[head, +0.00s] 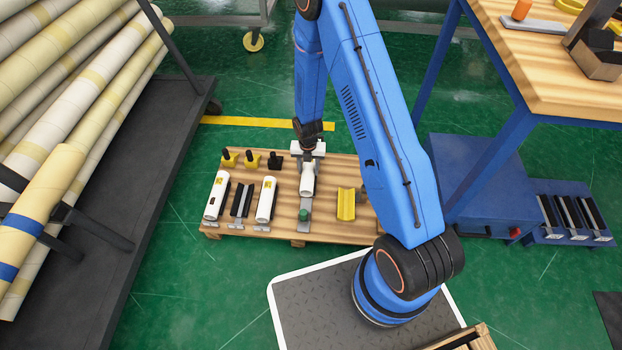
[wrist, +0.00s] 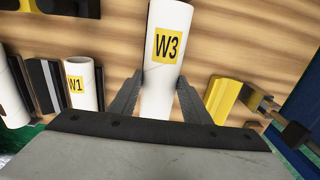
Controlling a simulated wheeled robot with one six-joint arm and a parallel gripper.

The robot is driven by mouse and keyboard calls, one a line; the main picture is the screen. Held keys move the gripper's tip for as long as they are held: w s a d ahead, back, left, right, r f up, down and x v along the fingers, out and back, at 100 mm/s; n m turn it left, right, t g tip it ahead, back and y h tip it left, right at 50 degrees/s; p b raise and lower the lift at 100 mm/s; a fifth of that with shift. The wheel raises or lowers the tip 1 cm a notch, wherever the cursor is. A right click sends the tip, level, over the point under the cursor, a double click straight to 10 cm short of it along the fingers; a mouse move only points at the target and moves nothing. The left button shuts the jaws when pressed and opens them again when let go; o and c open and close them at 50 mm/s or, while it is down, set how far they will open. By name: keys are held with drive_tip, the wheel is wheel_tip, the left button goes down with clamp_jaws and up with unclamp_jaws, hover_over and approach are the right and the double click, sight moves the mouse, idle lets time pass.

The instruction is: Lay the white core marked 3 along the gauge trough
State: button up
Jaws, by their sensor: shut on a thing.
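The white core marked W3 (wrist: 167,50) is between the two dark fingers of my gripper (wrist: 158,88) in the wrist view, its yellow label facing the camera. In the head view the white core (head: 308,180) is below my gripper (head: 308,150), over the wooden pallet; its height above the pallet is hard to judge. My gripper is shut on it. The yellow trough (head: 346,204), which looks like the gauge trough, is to the right of the core and looks empty. It also shows in the wrist view (wrist: 222,98), with a dark fitting at its right.
Two other white cores, (head: 216,196) and one marked W1 (head: 266,200), lie to the left with a black holder (head: 241,200) between them. Yellow and black fittings line the pallet's (head: 335,160) back.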

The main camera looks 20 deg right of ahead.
sight(308, 168)
drive_tip(key=shift+a+f, duration=0.1)
drive_tip(key=shift+f, duration=2.9)
drive_tip(key=shift+f, duration=0.35)
drive_tip(key=o, duration=1.1)
wheel_tip(308, 168, up, 13)
drive_tip(key=shift+f, duration=0.1)
